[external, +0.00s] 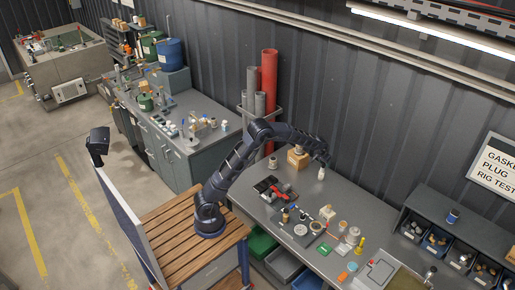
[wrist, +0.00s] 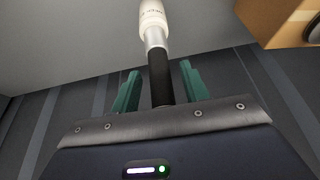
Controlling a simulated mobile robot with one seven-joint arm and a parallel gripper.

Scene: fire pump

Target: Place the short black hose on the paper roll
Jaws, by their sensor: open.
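My gripper (external: 327,162) is over the back of the grey bench, close to the wall. In the wrist view its two green fingers (wrist: 160,85) stand apart, one on each side of a black cylindrical part (wrist: 160,80). That part joins a silver collar and a white, lettered end (wrist: 152,18); I cannot tell if it is the short black hose. A small white upright item (external: 321,173) is just below the gripper in the external view. A pale round roll (external: 352,235), possibly the paper roll, stands towards the bench's front right.
A cardboard box (external: 298,158) stands left of my gripper by the wall; it also shows in the wrist view (wrist: 278,18). A black tray with red tools (external: 274,190) and several small parts crowd the bench front. Bins (external: 455,250) line the right. The bench's back is clearer.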

